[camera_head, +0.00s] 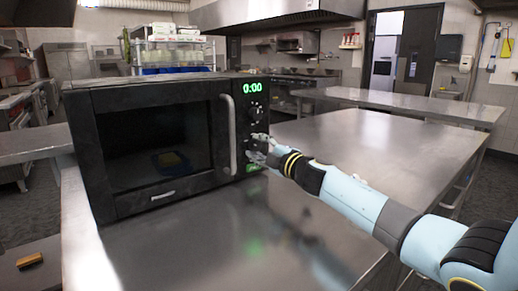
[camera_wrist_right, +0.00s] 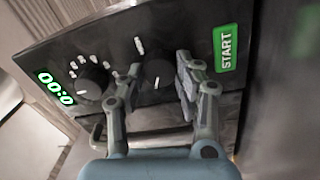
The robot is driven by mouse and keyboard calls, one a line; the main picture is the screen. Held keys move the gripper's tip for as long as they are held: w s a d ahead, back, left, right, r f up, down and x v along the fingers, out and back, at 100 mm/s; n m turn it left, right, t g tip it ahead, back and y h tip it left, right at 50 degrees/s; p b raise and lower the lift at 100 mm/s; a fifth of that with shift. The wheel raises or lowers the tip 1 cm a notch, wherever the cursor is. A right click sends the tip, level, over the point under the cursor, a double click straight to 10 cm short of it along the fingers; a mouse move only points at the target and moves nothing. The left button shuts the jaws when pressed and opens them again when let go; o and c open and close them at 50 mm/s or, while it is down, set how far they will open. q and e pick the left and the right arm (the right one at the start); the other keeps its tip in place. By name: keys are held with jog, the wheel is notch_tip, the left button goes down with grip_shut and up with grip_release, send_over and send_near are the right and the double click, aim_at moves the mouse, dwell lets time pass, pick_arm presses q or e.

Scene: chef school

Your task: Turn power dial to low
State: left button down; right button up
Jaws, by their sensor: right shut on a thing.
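A black microwave (camera_head: 155,145) stands on a steel table, with its control panel on the right side. The panel has a green 0:00 display (camera_head: 252,88), an upper dial (camera_head: 254,112) ringed by several white marks, and a lower dial (camera_wrist_right: 157,75) beside the green START button (camera_wrist_right: 226,48). My right gripper (camera_head: 262,150) is at the lower dial. In the right wrist view its two fingers (camera_wrist_right: 157,66) lie on either side of that dial, closed on it. The dial's white pointer line shows; its labels are too small to read. My left gripper is out of view.
The steel table (camera_head: 330,160) is clear to the right of the microwave. The microwave's grey door handle (camera_head: 228,135) is close to the left of the panel. A second steel table (camera_head: 400,103) and a rack of containers (camera_head: 175,55) stand behind.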

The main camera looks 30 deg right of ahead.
jog(key=shift+f, duration=0.15)
jog(key=o, duration=1.1)
jog(key=shift+o, duration=0.2)
jog(key=s, duration=0.7)
jog(key=shift+s+d, duration=0.15)
jog(key=shift+s, duration=0.1)
jog(key=shift+f, duration=0.1)
